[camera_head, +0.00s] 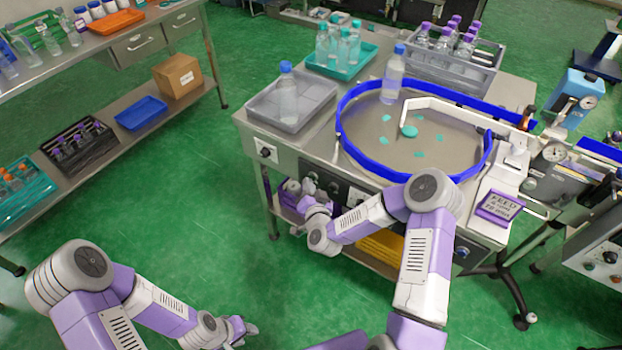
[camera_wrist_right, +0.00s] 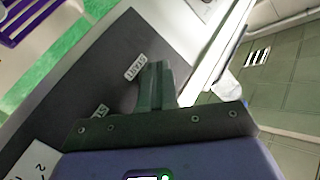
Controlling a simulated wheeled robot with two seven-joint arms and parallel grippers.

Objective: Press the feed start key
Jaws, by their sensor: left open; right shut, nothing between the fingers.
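My right gripper (camera_head: 312,192) is at the front panel (camera_head: 358,192) of the turntable machine, below its top edge. In the right wrist view its fingers (camera_wrist_right: 157,84) are shut and empty, over a dark panel face (camera_wrist_right: 85,78). Two small white labels on that face, one beside the fingertips (camera_wrist_right: 135,67) and one lower left (camera_wrist_right: 100,110), seem to read START. I cannot make out the feed start key itself; the fingers cover part of the panel, and contact cannot be told. My left gripper (camera_head: 246,330) is open and empty, low over the green floor.
The round turntable with a blue rim (camera_head: 345,135) holds a clear bottle (camera_head: 393,76). A grey tray (camera_head: 262,110) with a blue-capped bottle stands to its left. The floor (camera_head: 190,180) at left is free.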

